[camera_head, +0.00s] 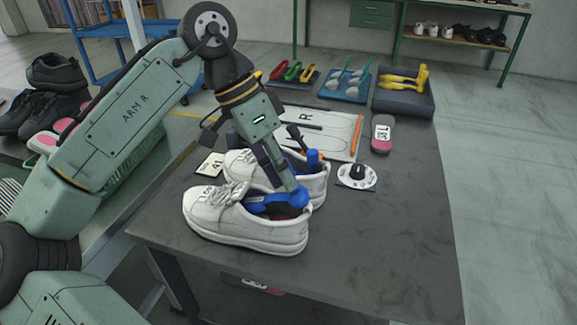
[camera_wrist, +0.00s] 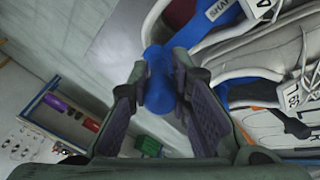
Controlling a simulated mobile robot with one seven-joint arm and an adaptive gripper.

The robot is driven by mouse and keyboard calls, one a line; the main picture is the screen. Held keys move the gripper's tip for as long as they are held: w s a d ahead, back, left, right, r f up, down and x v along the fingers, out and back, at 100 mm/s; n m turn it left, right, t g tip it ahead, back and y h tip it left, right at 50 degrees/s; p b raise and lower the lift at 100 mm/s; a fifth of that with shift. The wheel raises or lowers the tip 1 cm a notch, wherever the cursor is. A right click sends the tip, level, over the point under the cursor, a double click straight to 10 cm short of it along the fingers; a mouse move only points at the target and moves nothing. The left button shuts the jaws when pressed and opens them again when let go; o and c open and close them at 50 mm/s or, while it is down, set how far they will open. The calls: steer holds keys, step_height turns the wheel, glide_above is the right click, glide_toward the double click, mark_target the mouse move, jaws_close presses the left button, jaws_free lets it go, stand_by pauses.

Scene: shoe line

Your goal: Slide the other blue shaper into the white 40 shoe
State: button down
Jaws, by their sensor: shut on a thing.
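Two white lace-up shoes stand side by side on the dark table. The near white shoe (camera_head: 240,229) has a blue shaper (camera_head: 258,204) in its opening, with the shaper's round end at the heel. My gripper (camera_head: 293,190) reaches down from above and is shut on that end. In the wrist view, the blue end (camera_wrist: 158,82) sits between my two fingers (camera_wrist: 162,95). The far white shoe (camera_head: 318,183) has a blue shaper knob (camera_head: 313,160) upright at its heel.
A board marked R (camera_head: 320,130) lies behind the shoes. A round white pad (camera_head: 345,181) and a sole-shaped piece (camera_head: 382,146) lie right. The front right tabletop is clear.

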mark_target(290, 195)
steer(key=shift+s+d+f+y, duration=0.2)
steer(key=shift+d+f+y, duration=0.05)
steer(key=shift+f+y, duration=0.4)
steer(key=shift+d+f+t+y, duration=0.25)
steer(key=shift+f+y, duration=0.3)
steer(key=shift+f, duration=0.3)
steer(key=shift+d+f+t+y, duration=0.25)
steer(key=shift+f+y, duration=0.25)
steer(key=shift+f, duration=0.35)
steer(key=shift+a, duration=0.1)
steer(key=c, duration=1.4)
jaws_free()
steer(key=shift+r+p, duration=1.5)
steer(key=shift+p, duration=0.15)
steer(key=shift+r, duration=0.1)
